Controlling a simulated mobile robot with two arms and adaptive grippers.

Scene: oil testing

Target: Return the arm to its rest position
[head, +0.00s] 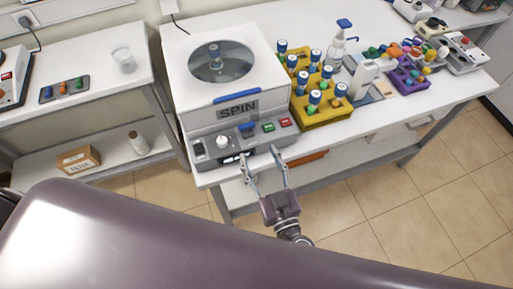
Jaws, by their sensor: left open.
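My left gripper (264,168) is open and empty, in front of the front edge of the white bench (386,131). Its two fingers point toward the centrifuge (224,84), a white and grey machine marked SPIN with a round window in its lid. The lid looks closed. The fingertips show close to the centrifuge's front panel; I cannot tell whether they touch it. My right gripper is not in view.
A yellow rack (322,112) with several blue-capped bottles stands right of the centrifuge. A pump bottle (337,46) and a purple rack (405,81) stand further right. A side table (96,91) at left carries a glass beaker (124,60). Tiled floor lies open in front.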

